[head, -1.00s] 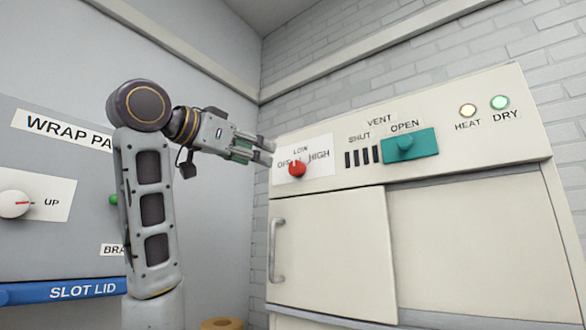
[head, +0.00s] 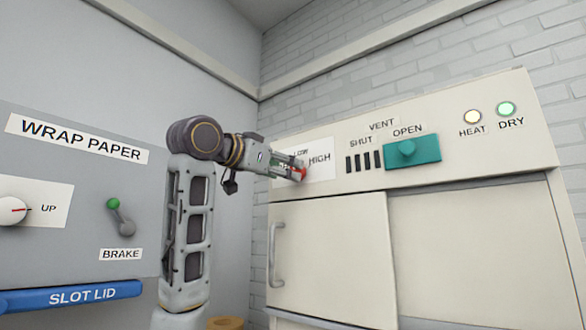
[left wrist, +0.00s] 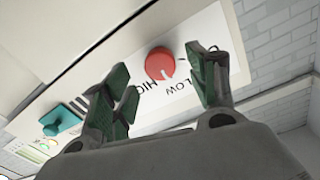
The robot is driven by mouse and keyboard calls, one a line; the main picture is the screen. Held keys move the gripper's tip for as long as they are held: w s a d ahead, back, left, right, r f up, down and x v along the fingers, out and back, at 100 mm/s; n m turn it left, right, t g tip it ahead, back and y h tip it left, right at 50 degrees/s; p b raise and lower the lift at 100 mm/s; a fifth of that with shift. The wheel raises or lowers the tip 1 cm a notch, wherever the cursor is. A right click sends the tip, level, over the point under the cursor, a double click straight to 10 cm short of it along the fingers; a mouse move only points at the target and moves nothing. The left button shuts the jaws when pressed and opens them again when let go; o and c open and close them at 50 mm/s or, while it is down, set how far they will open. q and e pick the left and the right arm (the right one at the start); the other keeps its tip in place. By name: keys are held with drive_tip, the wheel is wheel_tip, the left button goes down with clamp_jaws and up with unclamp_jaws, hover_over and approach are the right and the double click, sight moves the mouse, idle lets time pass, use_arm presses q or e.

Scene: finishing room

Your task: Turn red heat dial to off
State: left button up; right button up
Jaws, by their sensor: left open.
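The red heat dial (head: 299,174) is on a white plate on the cream cabinet's upper panel, with LOW and HIGH lettering beside it. In the head view my left gripper (head: 296,167) overlaps the dial and hides part of it and the OFF label. In the left wrist view the red dial (left wrist: 160,64) shows a white pointer line and lies just beyond the gap between the fingers. My left gripper (left wrist: 163,85) is open, with green pads on both sides of that gap, and nothing is held. I cannot tell whether a finger touches the dial.
The teal vent slider (head: 411,151) stands right of the dial, near OPEN. HEAT (head: 473,117) and DRY (head: 506,109) lamps are lit. A grey wrap paper panel (head: 60,190) with a white knob, a green-tipped brake lever (head: 119,216) and a blue slot lid (head: 75,295) stands left.

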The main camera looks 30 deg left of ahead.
use_arm(q)
drive_tip(key=shift+w+d+p, duration=0.2)
drive_tip(key=shift+w+p, duration=0.35)
drive_tip(key=shift+w, duration=1.6)
drive_tip(key=c, duration=1)
